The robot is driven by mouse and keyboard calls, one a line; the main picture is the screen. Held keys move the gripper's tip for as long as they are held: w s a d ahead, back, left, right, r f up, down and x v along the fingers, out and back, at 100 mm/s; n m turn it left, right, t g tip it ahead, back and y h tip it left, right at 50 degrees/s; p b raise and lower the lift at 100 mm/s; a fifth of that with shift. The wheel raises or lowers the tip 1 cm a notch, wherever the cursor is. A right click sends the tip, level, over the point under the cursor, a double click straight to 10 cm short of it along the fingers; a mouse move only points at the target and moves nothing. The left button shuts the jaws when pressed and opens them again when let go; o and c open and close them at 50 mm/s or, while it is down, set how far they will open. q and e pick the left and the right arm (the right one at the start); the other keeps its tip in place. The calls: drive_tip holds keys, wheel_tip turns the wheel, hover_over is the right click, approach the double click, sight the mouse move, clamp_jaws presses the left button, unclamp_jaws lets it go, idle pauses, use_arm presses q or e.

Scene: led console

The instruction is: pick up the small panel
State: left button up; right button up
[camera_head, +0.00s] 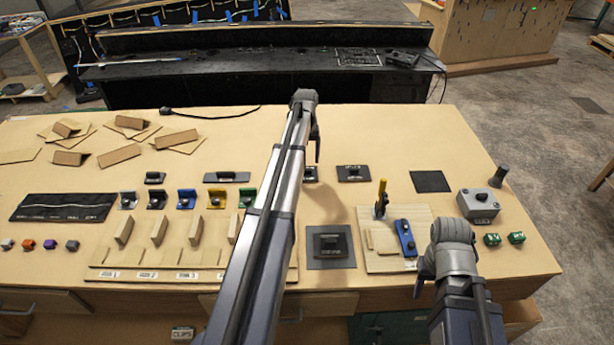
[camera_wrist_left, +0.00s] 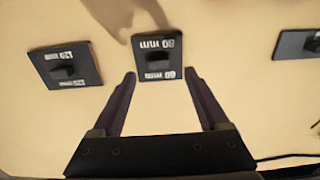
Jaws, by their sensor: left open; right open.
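A small black square panel (camera_wrist_left: 158,44) with a raised block and white 60 mm markings lies flat on the table in the left wrist view. In the head view this panel (camera_head: 311,174) is partly hidden by my left arm. My left gripper (camera_wrist_left: 160,74) is open, pointing down above the table, with its two fingertips on either side of the panel's near edge and nothing held. In the head view the left gripper (camera_head: 317,152) shows only as a thin dark shape. My right gripper (camera_head: 421,284) is open and empty by the table's front right.
A wider panel (camera_wrist_left: 65,65) lies to the left in the wrist view, another (camera_wrist_left: 297,43) to the right. The head view shows coloured brackets (camera_head: 187,199), a slotted wooden rack (camera_head: 150,273), a grey button box (camera_head: 478,205) and a board (camera_head: 381,263) with blue and yellow-handled items.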

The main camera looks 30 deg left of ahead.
sight(307, 169)
use_arm(q)
wheel_tip(307, 169, down, 5)
drive_tip(key=b, duration=0.5)
drive_tip(key=shift+w+d+f, duration=0.1)
drive_tip(key=shift+c, duration=0.2)
clamp_jaws()
